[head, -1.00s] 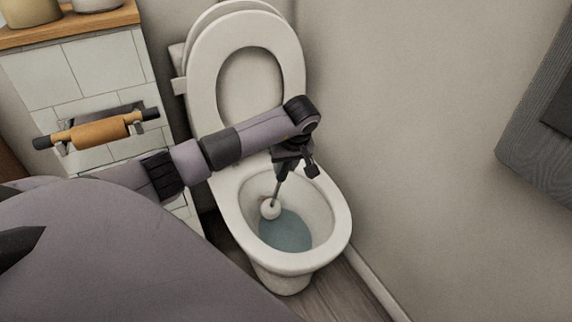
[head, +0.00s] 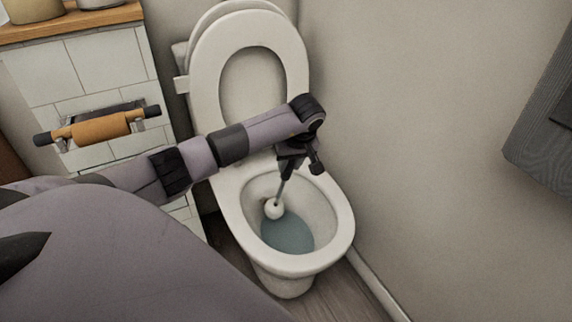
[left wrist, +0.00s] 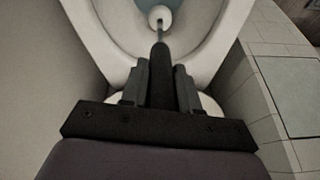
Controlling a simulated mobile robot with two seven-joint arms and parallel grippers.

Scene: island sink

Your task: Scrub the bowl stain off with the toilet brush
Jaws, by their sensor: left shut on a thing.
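The toilet (head: 338,232) stands with its lid and seat raised, and bluish water (head: 288,235) lies in the bowl. My left gripper (head: 290,172) is above the back of the bowl, shut on the dark handle of the toilet brush (head: 274,209). The white brush head is inside the bowl, at the left inner wall near the water's edge. In the left wrist view the brush handle (left wrist: 161,75) runs between the fingers to the white head (left wrist: 160,18). I cannot make out a stain on the bowl. My right gripper is not in view.
A roll holder (head: 98,128) sticks out from the white tiled block (head: 95,70) on the left, beside my arm. The bare wall (head: 430,130) is close on the right, with a grey panel (head: 545,130) at the far right.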

